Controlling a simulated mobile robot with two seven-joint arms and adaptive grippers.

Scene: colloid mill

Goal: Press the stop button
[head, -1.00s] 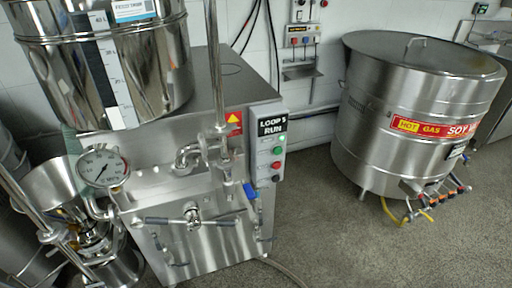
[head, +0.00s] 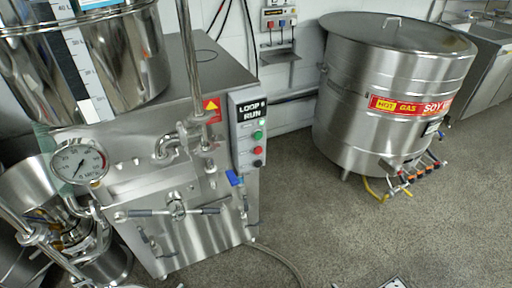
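The control panel (head: 249,128) is a narrow grey box on the right front corner of the steel mill cabinet (head: 140,150). A green button (head: 258,135) is at the top, with red or dark buttons (head: 257,162) beneath. Their labels are too small to read, so I cannot tell which is marked stop. Neither gripper can be made out, and nothing covers the panel.
A large steel hopper (head: 110,65) and pressure gauge (head: 79,161) are left of the panel. A big steel vat (head: 390,80) stands right. Grey floor (head: 310,220) between is mostly clear; a hose lies on it.

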